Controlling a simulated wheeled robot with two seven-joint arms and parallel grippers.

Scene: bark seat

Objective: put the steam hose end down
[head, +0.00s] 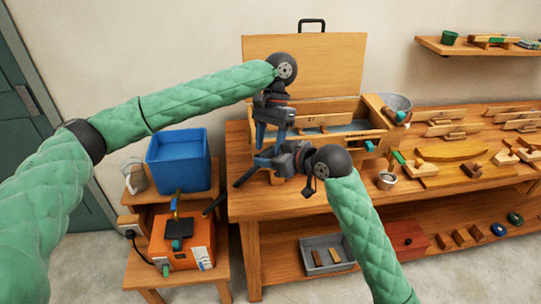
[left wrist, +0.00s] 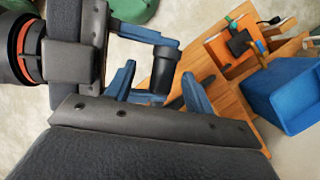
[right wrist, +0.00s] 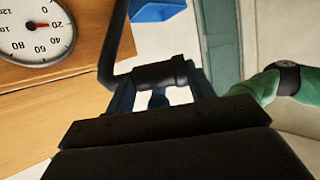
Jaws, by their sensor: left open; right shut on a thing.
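The steam hose end is a black cylinder (right wrist: 162,74) held crosswise between the blue fingers of my right gripper (right wrist: 165,95). A dark hose part curves away from it in the right wrist view. In the head view my right gripper (head: 262,162) is in front of the bench's left end, its grip partly hidden. My left gripper (head: 265,138) is open, pointing down just above and behind it. In the left wrist view the black hose end (left wrist: 164,72) shows beyond my open left fingers (left wrist: 160,88), and I cannot tell whether they touch it.
An orange steam unit (head: 183,245) and a blue tank (head: 178,160) stand on a low wooden stand at left. A wooden box (head: 340,140) with its lid raised is on the bench (head: 290,206). A round gauge (right wrist: 35,30) is close by. Wooden parts crowd the bench's right.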

